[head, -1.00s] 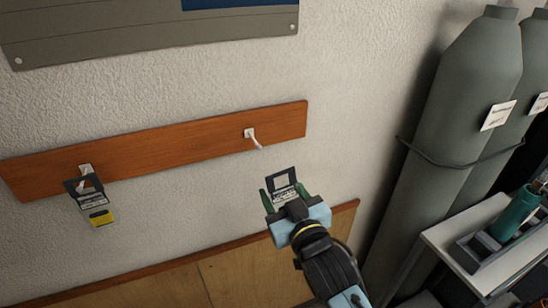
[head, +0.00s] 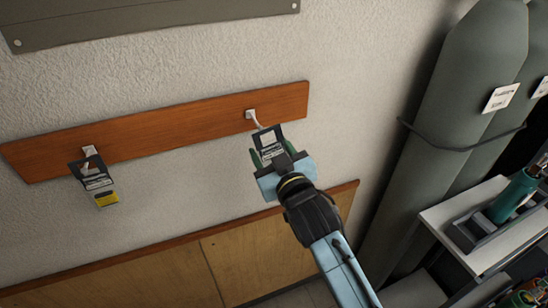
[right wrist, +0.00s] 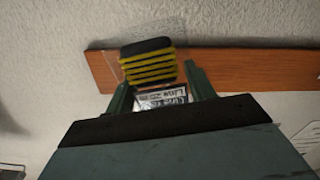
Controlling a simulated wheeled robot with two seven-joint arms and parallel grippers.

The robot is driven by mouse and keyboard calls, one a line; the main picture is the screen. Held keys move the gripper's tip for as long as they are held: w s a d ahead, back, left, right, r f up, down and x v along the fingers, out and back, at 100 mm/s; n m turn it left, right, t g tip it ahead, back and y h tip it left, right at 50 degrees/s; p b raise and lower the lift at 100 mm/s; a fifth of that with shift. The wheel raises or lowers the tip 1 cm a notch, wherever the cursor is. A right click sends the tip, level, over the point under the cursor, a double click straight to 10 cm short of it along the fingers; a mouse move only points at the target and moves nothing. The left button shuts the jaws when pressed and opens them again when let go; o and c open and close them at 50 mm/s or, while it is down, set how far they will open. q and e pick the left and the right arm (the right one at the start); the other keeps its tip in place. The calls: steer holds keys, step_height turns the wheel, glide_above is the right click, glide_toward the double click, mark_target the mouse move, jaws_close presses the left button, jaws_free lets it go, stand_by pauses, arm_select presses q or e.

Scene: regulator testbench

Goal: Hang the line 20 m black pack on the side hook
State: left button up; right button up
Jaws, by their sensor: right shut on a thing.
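The held pack (head: 269,142) has a dark header card with a square opening and a pale printed label. My right gripper (head: 270,158) is shut on its lower part. In the right wrist view the label (right wrist: 160,97) shows between the fingers, with a black and yellow striped part (right wrist: 148,62) above it. The right-hand white hook (head: 253,118) sticks out from the wooden board, its tip close to the card's top edge. I cannot tell whether they touch. My left gripper is out of view.
Another pack (head: 97,183) with a yellow lower part hangs on the left hook (head: 89,150) of the wooden board (head: 180,124). The wall between the hooks is clear.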

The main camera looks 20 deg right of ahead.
steer(key=w+b, duration=0.2)
steer(key=w, duration=0.4)
steer(key=shift+f, duration=0.45)
steer(key=shift+w+a, duration=0.1)
stand_by(0.6)
steer(key=o, duration=1.1)
steer(key=shift+f, duration=0.1)
